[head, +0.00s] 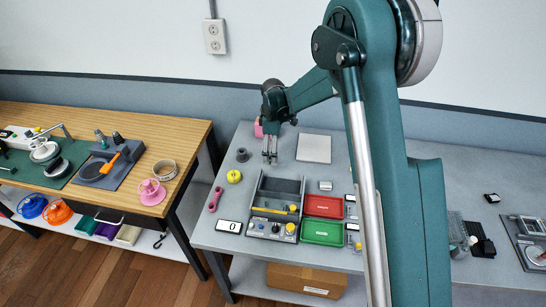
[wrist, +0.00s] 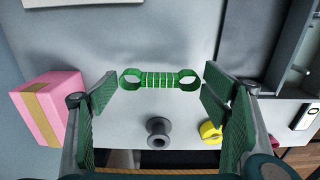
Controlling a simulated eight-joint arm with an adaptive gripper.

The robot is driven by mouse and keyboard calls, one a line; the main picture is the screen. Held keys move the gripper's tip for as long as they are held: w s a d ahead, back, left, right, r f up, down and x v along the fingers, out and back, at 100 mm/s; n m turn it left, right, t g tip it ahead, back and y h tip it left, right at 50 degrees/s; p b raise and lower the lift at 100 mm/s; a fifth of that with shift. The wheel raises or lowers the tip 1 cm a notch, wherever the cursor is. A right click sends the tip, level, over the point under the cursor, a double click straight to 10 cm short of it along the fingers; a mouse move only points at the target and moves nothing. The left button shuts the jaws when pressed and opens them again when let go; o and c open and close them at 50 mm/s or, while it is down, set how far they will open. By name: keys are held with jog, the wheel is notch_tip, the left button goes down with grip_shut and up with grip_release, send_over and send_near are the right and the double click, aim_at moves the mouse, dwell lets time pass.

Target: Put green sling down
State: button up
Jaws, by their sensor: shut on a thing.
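The green sling (wrist: 160,80) shows in the wrist view as a ribbed middle strip with a loop at each end. It lies across the gap between the fingertips of my gripper (wrist: 160,87), one loop by each finger pad. My gripper is shut on it. I cannot tell whether the sling touches the grey table below. In the head view my gripper (head: 270,155) points down over the table's far left part, and the sling cannot be made out there.
Near my gripper are a pink box (wrist: 50,105), a dark spool (wrist: 158,132) and a yellow round thing (wrist: 210,131). A pale flat plate (head: 313,148) lies to the right. A grey tray (head: 279,187) and red (head: 323,206) and green (head: 321,232) bins stand nearer.

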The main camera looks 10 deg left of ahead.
jog(key=shift+f, duration=1.8)
jog(key=shift+f, duration=0.15)
jog(key=o, duration=0.9)
jog(key=shift+c, duration=0.2)
notch_tip(320, 180, up, 12)
jog(key=shift+r, duration=0.15)
